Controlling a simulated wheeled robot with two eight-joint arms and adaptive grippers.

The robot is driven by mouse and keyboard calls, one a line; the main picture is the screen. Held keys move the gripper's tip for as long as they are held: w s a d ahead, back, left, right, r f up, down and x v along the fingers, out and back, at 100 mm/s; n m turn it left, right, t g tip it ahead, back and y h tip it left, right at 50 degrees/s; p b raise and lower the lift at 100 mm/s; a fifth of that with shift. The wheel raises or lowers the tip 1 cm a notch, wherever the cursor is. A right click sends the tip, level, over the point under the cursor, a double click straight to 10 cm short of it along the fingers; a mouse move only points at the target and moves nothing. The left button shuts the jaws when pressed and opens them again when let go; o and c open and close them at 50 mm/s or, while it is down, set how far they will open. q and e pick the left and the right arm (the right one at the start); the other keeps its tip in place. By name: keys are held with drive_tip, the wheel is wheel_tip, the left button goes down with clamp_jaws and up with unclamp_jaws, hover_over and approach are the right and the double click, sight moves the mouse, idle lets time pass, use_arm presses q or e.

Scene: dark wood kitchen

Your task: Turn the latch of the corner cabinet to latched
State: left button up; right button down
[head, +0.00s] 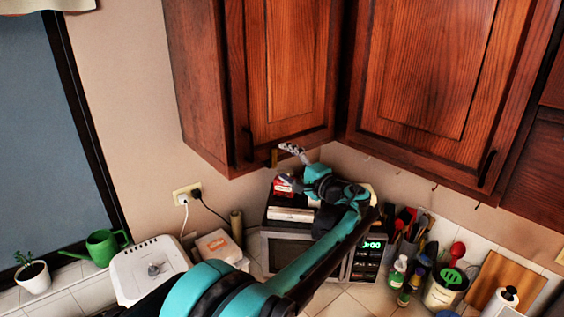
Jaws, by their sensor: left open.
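The corner cabinet (290,65) is reddish-brown wood and hangs on the wall at upper middle, its door looking closed. A dark handle (248,145) sits at the door's lower left. A small brownish piece that looks like the latch (273,157) shows at the cabinet's lower edge, right of the handle; its turn position is too small to tell. My left gripper (288,148) is open and empty, just right of that piece, in front of the cabinet's lower edge. I cannot tell whether they touch. My right gripper is out of view.
A microwave (363,262) with boxes on top stands below my left arm. Utensils and bottles crowd the counter at right. Another wall cabinet (430,70) adjoins at right.

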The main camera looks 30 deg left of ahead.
use_arm(q)
drive_tip(key=v, duration=1)
drive_tip(key=shift+s+f, duration=0.1)
drive_tip(key=shift+f, duration=0.05)
drive_tip(key=s+a+f+h+b, duration=0.1)
drive_tip(key=s+f+h+b, duration=0.1)
drive_tip(key=s+f+b, duration=0.35)
drive_tip(key=s+a+f+g+h+b, duration=0.1)
drive_tip(key=s+f+h+b, duration=0.15)
drive_tip(key=f, duration=0.65)
drive_tip(key=s+a+f+h+b, duration=0.15)
drive_tip(key=s+f+b, duration=0.25)
drive_tip(key=f, duration=0.4)
drive_tip(key=s+d+f+n+h+b, duration=0.1)
drive_tip(key=s+d+f+h+b, duration=0.2)
drive_tip(key=f, duration=0.6)
drive_tip(key=s+d+f+n+t+h+b, duration=0.1)
drive_tip(key=s+d+f+h+b, duration=0.3)
drive_tip(key=f, duration=0.4)
drive_tip(key=s+d+f+n+h+b, duration=0.2)
drive_tip(key=s+d+f+b, duration=0.3)
drive_tip(key=f, duration=0.4)
drive_tip(key=s+h+b, duration=0.1)
drive_tip(key=s, duration=0.1)
drive_tip(key=shift+s+f+n+h, duration=0.3)
drive_tip(key=shift+f, duration=0.1)
